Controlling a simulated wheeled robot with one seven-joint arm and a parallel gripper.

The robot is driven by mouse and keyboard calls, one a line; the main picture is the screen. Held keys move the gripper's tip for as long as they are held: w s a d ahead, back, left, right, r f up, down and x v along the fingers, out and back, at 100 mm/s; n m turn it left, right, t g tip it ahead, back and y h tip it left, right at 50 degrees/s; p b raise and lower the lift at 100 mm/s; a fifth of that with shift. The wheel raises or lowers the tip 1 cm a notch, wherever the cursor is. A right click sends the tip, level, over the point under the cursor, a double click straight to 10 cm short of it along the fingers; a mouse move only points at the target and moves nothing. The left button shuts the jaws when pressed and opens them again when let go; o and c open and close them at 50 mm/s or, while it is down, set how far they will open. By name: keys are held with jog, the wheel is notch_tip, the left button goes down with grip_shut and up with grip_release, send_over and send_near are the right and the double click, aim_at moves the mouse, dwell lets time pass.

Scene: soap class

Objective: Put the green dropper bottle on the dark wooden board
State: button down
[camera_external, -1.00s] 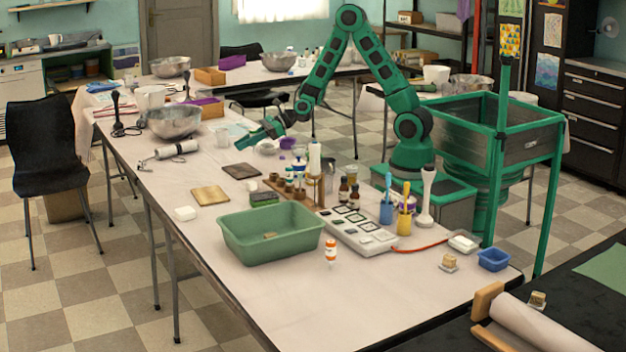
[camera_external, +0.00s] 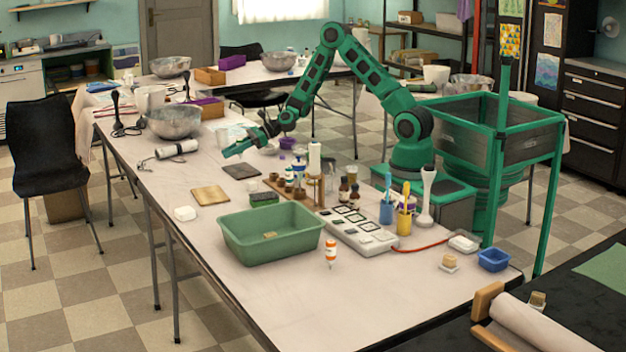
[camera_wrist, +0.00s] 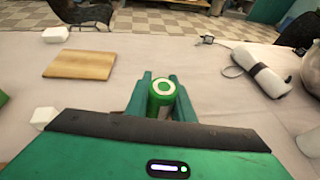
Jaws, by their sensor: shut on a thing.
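My gripper (camera_external: 230,152) is low over the table, just behind and slightly left of the dark wooden board (camera_external: 241,171) in the external view. In the wrist view my gripper (camera_wrist: 161,90) is closed around the green dropper bottle (camera_wrist: 161,89), whose round green top with a white ring faces the camera. The bottle's lower part is hidden, and I cannot pick it out from the green arm in the external view. The dark board lies flat with nothing on it; I cannot make it out in the wrist view.
A light wooden board (camera_external: 210,195) lies in front of the dark one. A hand mixer (camera_external: 177,148) and a metal bowl (camera_external: 174,121) are to the left and behind. A bottle rack (camera_external: 297,193) and green tub (camera_external: 270,235) stand to the right and in front.

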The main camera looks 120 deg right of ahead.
notch_tip(320, 180, down, 4)
jog(key=shift+r, duration=0.1)
jog(key=c, duration=1.5)
grip_release()
jog(key=shift+c, duration=0.2)
jog(key=shift+r, duration=0.1)
